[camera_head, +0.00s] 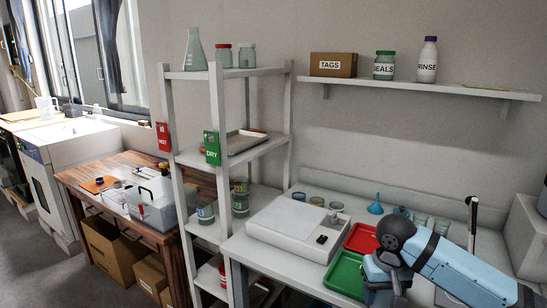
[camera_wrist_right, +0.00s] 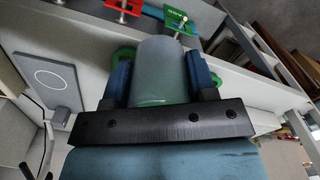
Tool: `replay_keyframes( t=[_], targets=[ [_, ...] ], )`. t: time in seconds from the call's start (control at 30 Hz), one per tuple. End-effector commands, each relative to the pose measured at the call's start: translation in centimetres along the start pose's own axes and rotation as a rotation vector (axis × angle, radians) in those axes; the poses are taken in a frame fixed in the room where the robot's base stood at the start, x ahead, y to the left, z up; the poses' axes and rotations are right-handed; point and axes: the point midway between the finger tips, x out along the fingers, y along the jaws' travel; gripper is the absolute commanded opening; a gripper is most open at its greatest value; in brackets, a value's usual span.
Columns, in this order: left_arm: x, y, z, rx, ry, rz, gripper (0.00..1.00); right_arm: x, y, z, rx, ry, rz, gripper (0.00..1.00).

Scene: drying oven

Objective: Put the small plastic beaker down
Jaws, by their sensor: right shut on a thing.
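In the right wrist view a translucent, pale grey-green small plastic beaker (camera_wrist_right: 163,72) sits between the two blue fingers of my right gripper (camera_wrist_right: 160,80). The gripper is shut on it, one finger on each side. In the head view my right gripper (camera_head: 384,282) is at the lower right, over the near right side of the green tray (camera_head: 345,275). The beaker cannot be made out there, hidden by the gripper and arm. Whether its base touches anything below cannot be told. My left gripper is in neither view.
A red tray (camera_head: 362,238) lies behind the green one. A white flat-topped device (camera_head: 290,228) stands to their left. A blue funnel (camera_head: 375,205) and several small jars stand at the back of the bench. A white rack (camera_head: 218,74) with bottles stands farther left.

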Motion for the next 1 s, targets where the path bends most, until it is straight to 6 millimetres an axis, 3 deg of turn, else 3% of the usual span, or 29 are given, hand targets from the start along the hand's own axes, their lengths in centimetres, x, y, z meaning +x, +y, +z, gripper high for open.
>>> replay_keyframes(
  t=[0.03,0.27,0.6,0.8,1.0],
  targets=[
    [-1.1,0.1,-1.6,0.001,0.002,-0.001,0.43,-2.1,0.3,0.4,0.0,0.004,0.001,0.29],
    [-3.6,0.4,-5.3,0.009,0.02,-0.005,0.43,-5.6,0.3,2.8,-0.001,0.003,0.003,0.29],
    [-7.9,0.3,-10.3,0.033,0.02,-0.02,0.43,-12.5,0.3,7.8,-0.002,0.004,0.003,0.29],
    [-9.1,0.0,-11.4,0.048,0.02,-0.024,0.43,-14.3,0.3,9.4,-0.002,0.004,0.001,0.29],
    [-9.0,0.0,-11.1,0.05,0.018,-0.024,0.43,-14.3,0.3,9.9,-0.002,0.003,-0.001,0.29]
  ],
)
